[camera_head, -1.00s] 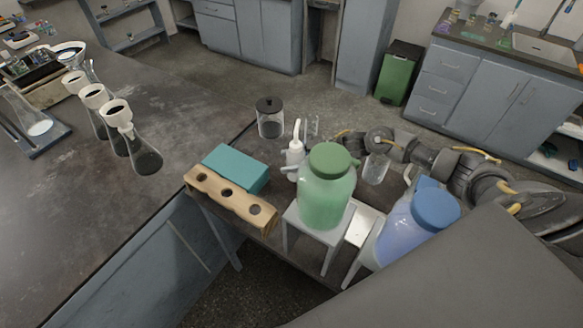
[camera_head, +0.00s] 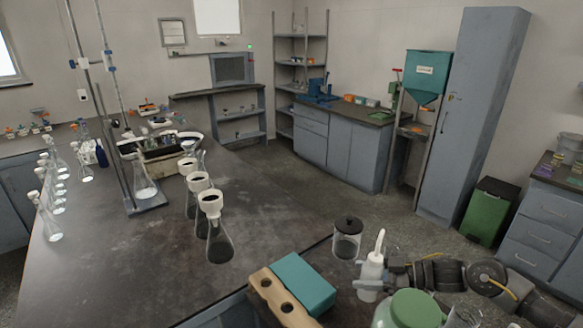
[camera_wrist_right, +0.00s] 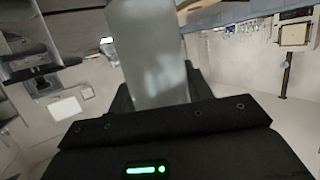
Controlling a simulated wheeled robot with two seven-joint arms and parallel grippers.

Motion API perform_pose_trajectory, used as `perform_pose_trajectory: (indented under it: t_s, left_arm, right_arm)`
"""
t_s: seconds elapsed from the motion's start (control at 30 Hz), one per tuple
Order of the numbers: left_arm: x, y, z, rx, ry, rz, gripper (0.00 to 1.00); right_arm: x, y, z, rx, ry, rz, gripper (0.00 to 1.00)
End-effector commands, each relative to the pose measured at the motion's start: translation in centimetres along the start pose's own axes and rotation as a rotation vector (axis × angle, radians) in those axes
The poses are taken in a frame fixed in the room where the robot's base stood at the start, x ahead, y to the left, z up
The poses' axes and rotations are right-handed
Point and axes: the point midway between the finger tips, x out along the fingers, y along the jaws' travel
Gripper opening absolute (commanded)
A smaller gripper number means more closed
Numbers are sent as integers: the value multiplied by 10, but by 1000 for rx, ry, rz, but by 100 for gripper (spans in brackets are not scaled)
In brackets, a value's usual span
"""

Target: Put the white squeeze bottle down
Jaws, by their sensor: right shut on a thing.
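The white squeeze bottle (camera_head: 373,268) stands about upright in the lower right of the head view, nozzle up. My right gripper (camera_head: 370,285) comes in from the right and is shut on it. In the right wrist view the bottle's pale body (camera_wrist_right: 150,55) fills the upper middle, between the dark fingers of the gripper (camera_wrist_right: 158,92). The head view does not show clearly whether the bottle's base touches a surface. My left gripper is not in view.
A lidded glass jar (camera_head: 347,240) is just left of the bottle, and a green-lidded jar (camera_head: 415,308) is in front. A teal box (camera_head: 302,283) and wooden holed block (camera_head: 280,300) lie to the left. Several flasks (camera_head: 220,243) stand on the dark bench (camera_head: 120,270), which has bare room.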

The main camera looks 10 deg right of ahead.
Motion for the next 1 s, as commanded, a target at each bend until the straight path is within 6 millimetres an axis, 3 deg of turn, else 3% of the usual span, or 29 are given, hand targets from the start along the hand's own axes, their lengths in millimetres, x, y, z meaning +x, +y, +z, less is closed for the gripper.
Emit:
perform_pose_trajectory:
  t_s: [0.23, 0.4, 0.53, 0.9, 1.0]
  left_arm:
    - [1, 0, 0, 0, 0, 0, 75]
    - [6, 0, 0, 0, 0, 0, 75]
    - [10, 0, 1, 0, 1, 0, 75]
    - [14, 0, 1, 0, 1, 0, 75]
    - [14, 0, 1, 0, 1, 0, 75]
  right_arm:
    - [1, -3, 5, 1, 1, -1, 44]
    - [5, -23, 28, 7, 3, 8, 44]
    - [0, -31, 30, 27, 4, 79, 44]
    - [-46, 1, 8, 109, 4, 362, 44]
    - [-50, 6, 10, 126, 2, 403, 44]
